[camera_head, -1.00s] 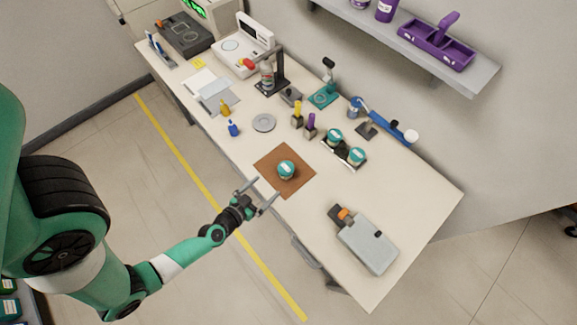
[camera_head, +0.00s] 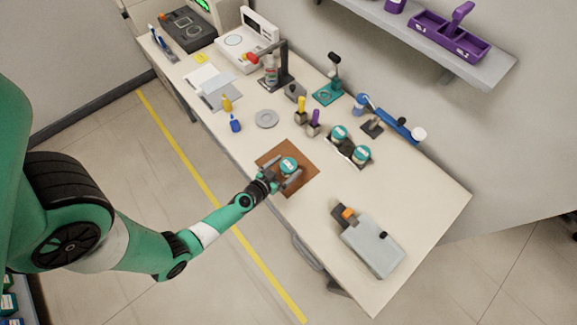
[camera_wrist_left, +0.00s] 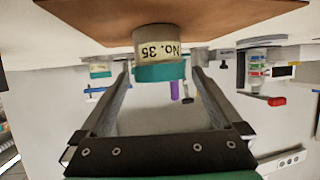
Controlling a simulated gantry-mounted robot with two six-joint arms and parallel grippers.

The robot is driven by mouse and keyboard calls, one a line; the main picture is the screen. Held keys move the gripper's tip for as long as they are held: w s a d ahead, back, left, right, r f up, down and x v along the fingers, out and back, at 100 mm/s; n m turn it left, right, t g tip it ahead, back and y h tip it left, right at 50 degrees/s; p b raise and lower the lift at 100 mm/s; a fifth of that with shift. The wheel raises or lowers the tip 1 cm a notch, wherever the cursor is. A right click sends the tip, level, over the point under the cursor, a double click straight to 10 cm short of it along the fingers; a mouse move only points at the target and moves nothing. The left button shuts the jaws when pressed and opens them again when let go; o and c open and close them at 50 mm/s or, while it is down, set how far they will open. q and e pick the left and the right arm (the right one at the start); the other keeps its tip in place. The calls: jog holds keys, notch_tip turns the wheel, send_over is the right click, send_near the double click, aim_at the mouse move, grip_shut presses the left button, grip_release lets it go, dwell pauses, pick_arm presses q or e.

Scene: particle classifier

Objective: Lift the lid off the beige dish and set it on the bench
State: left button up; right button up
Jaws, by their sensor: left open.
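A small round dish with a teal lid (camera_head: 288,164) stands on a brown mat (camera_head: 306,183) near the bench's front edge. In the left wrist view, which looks upside down, the beige dish body (camera_wrist_left: 155,35) has a label reading No. 35, and the teal lid (camera_wrist_left: 160,73) is on it. My left gripper (camera_head: 287,170) is open, with one finger on each side of the dish. In the left wrist view its fingers (camera_wrist_left: 163,70) flank the lid with gaps visible. My right gripper is not in view.
Two more teal-lidded dishes (camera_head: 362,154) sit in a dark tray behind the mat. A grey plate (camera_head: 266,119) lies to the left. A grey box (camera_head: 373,248) lies to the right. Bare bench (camera_head: 410,200) is free between the tray and the box.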

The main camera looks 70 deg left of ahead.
pick_arm(q)
jog(key=c, duration=1.3)
jog(key=shift+o, duration=0.2)
jog(key=shift+r, duration=0.1)
